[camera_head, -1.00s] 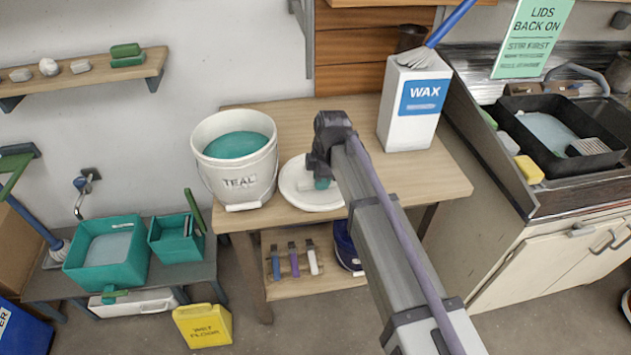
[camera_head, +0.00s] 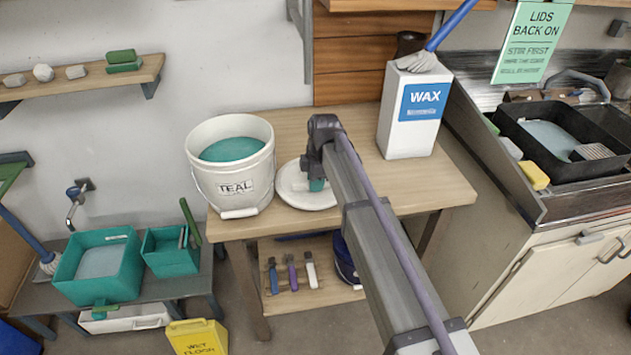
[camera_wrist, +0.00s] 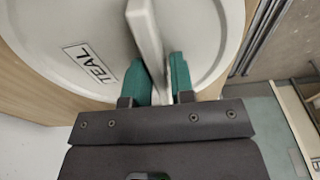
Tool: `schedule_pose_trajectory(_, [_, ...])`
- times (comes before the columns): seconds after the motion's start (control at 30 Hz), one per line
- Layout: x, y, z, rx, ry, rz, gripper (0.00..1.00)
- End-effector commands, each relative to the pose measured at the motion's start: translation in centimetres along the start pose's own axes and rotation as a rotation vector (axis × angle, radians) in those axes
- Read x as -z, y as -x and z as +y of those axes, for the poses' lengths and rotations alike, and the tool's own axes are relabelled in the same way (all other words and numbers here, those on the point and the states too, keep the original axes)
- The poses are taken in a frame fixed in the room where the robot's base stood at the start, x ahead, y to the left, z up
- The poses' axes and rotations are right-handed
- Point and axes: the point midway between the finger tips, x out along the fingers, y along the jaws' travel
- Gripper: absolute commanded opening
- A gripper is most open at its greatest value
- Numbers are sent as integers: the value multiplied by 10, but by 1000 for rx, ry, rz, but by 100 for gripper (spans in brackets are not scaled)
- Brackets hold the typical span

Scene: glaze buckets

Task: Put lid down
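The white round lid (camera_head: 296,196) lies flat at the table's front, just right of the white TEAL bucket (camera_head: 230,183). I cannot tell whether it rests on the tabletop or hovers slightly above it. The bucket is uncovered and shows teal glaze inside. In the wrist view the lid (camera_wrist: 215,40) fills the upper part, with a TEAL label and a raised white handle (camera_wrist: 146,30). My gripper (camera_head: 317,184) points down over the lid. Its teal fingertips (camera_wrist: 160,80) are on either side of the handle and appear closed on it. My arm hides the lid's right part.
The wooden table (camera_head: 400,185) is clear right of the lid, up to the tall WAX box (camera_head: 414,112) at the back right. A sink counter (camera_head: 545,190) stands further right. Brushes (camera_head: 291,273) and a dark blue bucket (camera_head: 346,258) are on the shelf below.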

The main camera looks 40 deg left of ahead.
Motion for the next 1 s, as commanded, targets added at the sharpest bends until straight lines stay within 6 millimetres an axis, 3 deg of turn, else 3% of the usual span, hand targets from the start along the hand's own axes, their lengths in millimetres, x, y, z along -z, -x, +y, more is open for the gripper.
schedule_pose_trajectory(0.17, [0, 0, 0, 0, 0, 0, 39])
schedule_pose_trajectory(0.4, [0, 1, 0, 0, 0, 0, 39])
schedule_pose_trajectory(0.53, [1, 11, 0, 0, 0, 0, 39])
schedule_pose_trajectory(1.0, [2, 119, 0, 0, 1, 0, 39])
